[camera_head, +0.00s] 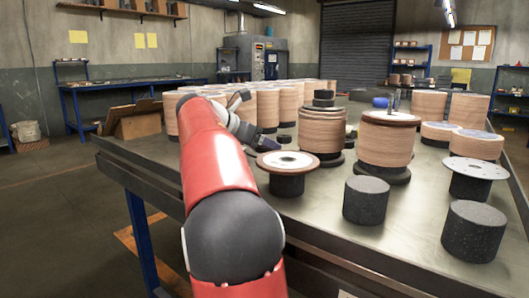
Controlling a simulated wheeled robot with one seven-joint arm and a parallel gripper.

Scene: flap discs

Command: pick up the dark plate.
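My red arm reaches from the bottom of the view toward the table, and my gripper (268,144) is at its far end, low over the table. It is small and partly hidden by the arm, so its opening and anything between its fingers cannot be made out. Several dark round pieces could be the dark plate, and I cannot tell which. Dark discs (324,98) are stacked on a wooden-sided drum right of my gripper. A dark round base (383,174) lies under a larger drum. A small dark disc (284,138) lies just right of my gripper.
A pale-topped disc (288,161) rests on a dark stand close to my gripper. Black cylinders (366,200) and a white disc (475,168) stand at the right. Many wooden-sided drums (268,108) crowd the back. The table's (415,225) front right has some bare room.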

